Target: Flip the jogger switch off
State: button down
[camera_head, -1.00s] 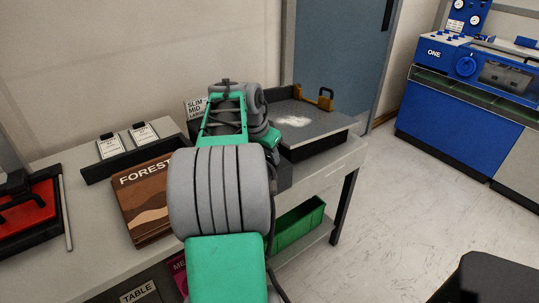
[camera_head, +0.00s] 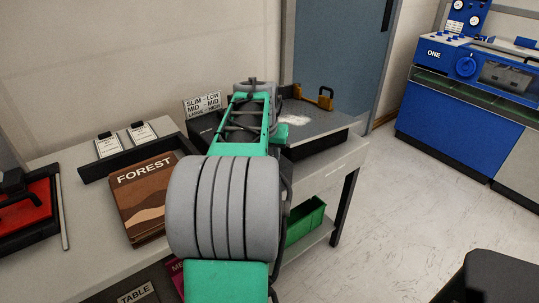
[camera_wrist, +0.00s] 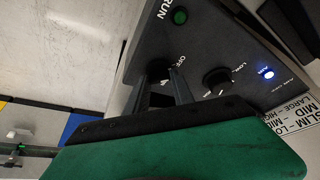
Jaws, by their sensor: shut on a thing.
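In the wrist view, the jogger's black control panel (camera_wrist: 215,45) fills the upper right. My gripper (camera_wrist: 162,78) is at the panel beside the OFF label, its two dark fingers closed around the small dark jogger switch (camera_wrist: 159,68). The switch is largely hidden by the fingers, so its position is hard to tell. A green round button (camera_wrist: 180,16) marked RUN and a black knob (camera_wrist: 216,81) sit nearby. A blue light (camera_wrist: 268,73) on the panel is lit. In the head view, the jogger's grey tray (camera_head: 325,126) shows behind my arm, which hides my gripper.
A sign (camera_head: 202,104) with SLIM, MID and LARGE settings stands behind the panel. A brown FOREST stack (camera_head: 145,205) lies on the table left of my arm. A green bin (camera_head: 305,222) sits on the lower shelf. A blue machine (camera_head: 455,110) stands far right; the floor between is clear.

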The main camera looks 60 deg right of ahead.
jog(key=shift+s+n, duration=0.1)
jog(key=shift+n, duration=0.5)
jog(key=c, duration=1.1)
grip_release()
jog(key=v, duration=0.7)
jog(key=shift+s+a+r+p, duration=0.15)
jog(key=shift+s+r+p, duration=0.05)
jog(key=shift+r+p, duration=0.15)
